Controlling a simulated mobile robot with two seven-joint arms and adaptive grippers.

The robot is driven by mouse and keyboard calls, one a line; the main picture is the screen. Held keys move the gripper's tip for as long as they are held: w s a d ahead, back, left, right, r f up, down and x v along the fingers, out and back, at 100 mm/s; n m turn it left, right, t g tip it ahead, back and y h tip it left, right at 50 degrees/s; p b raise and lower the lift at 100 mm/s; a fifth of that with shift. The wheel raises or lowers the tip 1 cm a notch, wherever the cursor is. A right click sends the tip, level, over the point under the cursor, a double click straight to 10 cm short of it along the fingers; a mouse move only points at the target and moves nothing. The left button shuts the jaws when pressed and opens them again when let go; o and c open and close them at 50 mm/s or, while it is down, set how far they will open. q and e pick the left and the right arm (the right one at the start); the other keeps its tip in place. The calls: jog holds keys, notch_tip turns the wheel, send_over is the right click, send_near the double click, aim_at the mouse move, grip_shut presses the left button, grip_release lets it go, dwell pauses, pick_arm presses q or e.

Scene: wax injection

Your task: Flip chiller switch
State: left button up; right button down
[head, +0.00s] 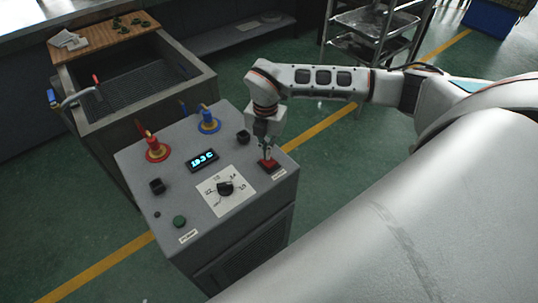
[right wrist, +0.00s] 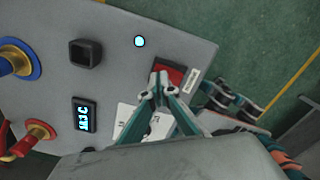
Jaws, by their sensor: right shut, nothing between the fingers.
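The chiller (head: 145,170) is a grey box with a sloped control panel. A red rocker switch (head: 269,166) sits at the panel's right side with a small label beside it; the switch also shows in the right wrist view (right wrist: 173,76). My right gripper (head: 267,158) is shut and empty, pointing down with its tips at the switch. In the right wrist view its tips (right wrist: 158,74) overlap the switch's edge; I cannot tell if they touch it. A lit display (head: 202,160) reads in cyan digits. A white indicator light (right wrist: 139,42) glows near the switch. My left gripper is not in view.
The panel also carries a black dial (head: 225,188), a green button (head: 179,221), a red hose fitting (head: 156,150) and a blue hose fitting (head: 208,123). A sink basin (head: 205,76) stands behind. A metal rack (head: 352,45) stands at the back.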

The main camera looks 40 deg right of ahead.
jog(key=shift+r+p, duration=2.2)
jog(key=shift+r, duration=0.8)
